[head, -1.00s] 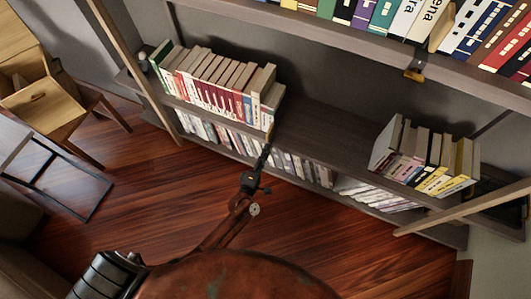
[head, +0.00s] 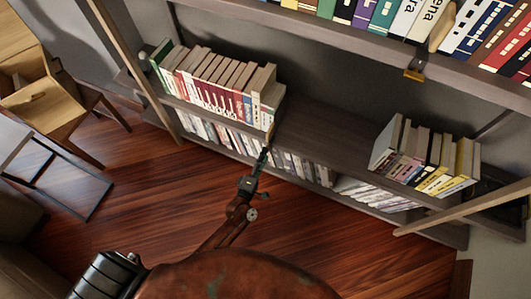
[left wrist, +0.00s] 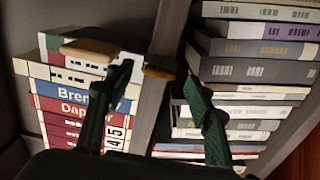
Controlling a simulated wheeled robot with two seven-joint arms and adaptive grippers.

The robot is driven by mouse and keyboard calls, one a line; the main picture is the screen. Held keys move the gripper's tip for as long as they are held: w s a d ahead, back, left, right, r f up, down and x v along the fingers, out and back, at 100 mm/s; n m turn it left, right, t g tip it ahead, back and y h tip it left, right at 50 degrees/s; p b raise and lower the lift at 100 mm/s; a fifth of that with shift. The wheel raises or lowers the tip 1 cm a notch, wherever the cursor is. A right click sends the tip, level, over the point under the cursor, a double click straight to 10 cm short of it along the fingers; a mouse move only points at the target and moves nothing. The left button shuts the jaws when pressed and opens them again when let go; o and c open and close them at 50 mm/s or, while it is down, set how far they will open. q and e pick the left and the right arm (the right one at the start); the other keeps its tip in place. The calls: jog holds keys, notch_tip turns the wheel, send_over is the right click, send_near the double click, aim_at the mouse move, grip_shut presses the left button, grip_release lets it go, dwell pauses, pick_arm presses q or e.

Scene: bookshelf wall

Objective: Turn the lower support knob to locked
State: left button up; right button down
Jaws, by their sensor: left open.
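The lower support knob (left wrist: 88,50) is a pale wooden bar in the left wrist view, lying across in front of the book spines. A brass piece (left wrist: 158,72) sits beside it on the shelf edge. In the head view the lower brass piece (head: 270,131) is small, at the right end of the red-spined books. My left gripper (head: 263,156) is open just below it. In the left wrist view its dark fingers (left wrist: 158,76) are spread either side of the brass piece, the left fingertip close to the knob's right end. I cannot tell whether they touch. My right gripper is not in view.
Books stand on the lower shelf left (head: 215,85) and right (head: 428,160), with bare shelf (head: 325,130) between. The upper shelf has another brass piece (head: 414,75). A slanted wooden post (head: 140,70) stands at left. Chair and low table are on the left floor.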

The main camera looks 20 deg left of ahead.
pick_arm(q)
jog(key=s, duration=0.9)
jog(key=shift+s+a, duration=0.15)
jog(key=shift+s, duration=0.2)
jog(key=shift+f, duration=0.1)
